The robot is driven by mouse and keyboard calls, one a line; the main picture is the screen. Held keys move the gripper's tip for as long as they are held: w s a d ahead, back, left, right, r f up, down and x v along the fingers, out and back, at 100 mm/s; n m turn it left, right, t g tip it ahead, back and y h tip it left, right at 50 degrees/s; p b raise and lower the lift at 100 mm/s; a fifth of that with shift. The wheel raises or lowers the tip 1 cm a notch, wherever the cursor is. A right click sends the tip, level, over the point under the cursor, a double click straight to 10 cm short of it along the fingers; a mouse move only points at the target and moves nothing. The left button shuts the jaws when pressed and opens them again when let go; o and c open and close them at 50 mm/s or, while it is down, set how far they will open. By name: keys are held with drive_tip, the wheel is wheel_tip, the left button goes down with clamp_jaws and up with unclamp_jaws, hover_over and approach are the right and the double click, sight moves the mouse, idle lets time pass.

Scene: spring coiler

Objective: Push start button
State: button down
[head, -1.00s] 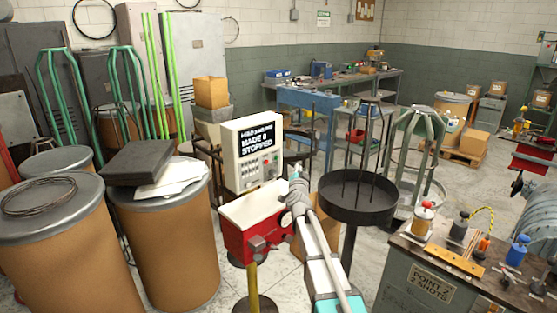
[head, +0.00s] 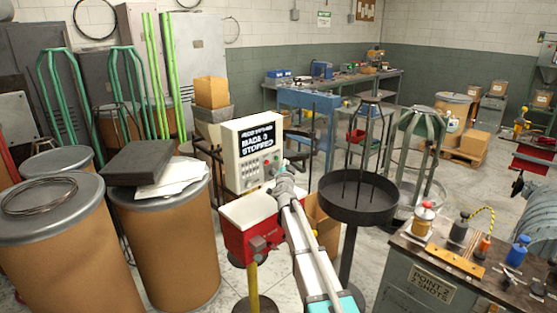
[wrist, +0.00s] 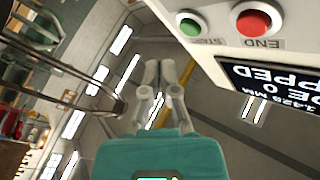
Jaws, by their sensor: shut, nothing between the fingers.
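The control box (head: 236,172) is cream, with a dark screen (head: 264,140) reading "MADE 0" and "STOPPED". In the wrist view the green start button (wrist: 189,25) sits beside the larger red end button (wrist: 254,20) at the top, with the labels upside down. My gripper (wrist: 168,66) is shut and empty, its fingertips below the green button in the picture and apart from it. In the head view my gripper and wrist (head: 281,174) are close to the box's lower right, hiding part of its button area.
A red machine part with a white top (head: 248,210) stands under the box. A dark round pan (head: 357,200) on a post stands right of my arm. Brown drums (head: 165,240) crowd the left, and a grey bench (head: 425,280) is at the lower right.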

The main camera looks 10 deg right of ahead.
drive_tip(key=shift+w+a, duration=0.65)
drive_tip(key=shift+w, duration=0.15)
drive_tip(key=shift+w+a, duration=0.45)
drive_tip(key=shift+w, duration=0.15)
idle(2.1)
drive_tip(key=shift+s, duration=0.1)
idle(0.3)
drive_tip(key=shift+s+d, duration=0.45)
drive_tip(key=shift+s, duration=0.1)
drive_tip(key=shift+s+d, duration=0.1)
drive_tip(key=shift+s, duration=0.05)
drive_tip(key=shift+s+d, duration=0.7)
drive_tip(key=shift+s, duration=0.25)
drive_tip(key=shift+s+d, duration=0.7)
drive_tip(key=shift+s, duration=0.25)
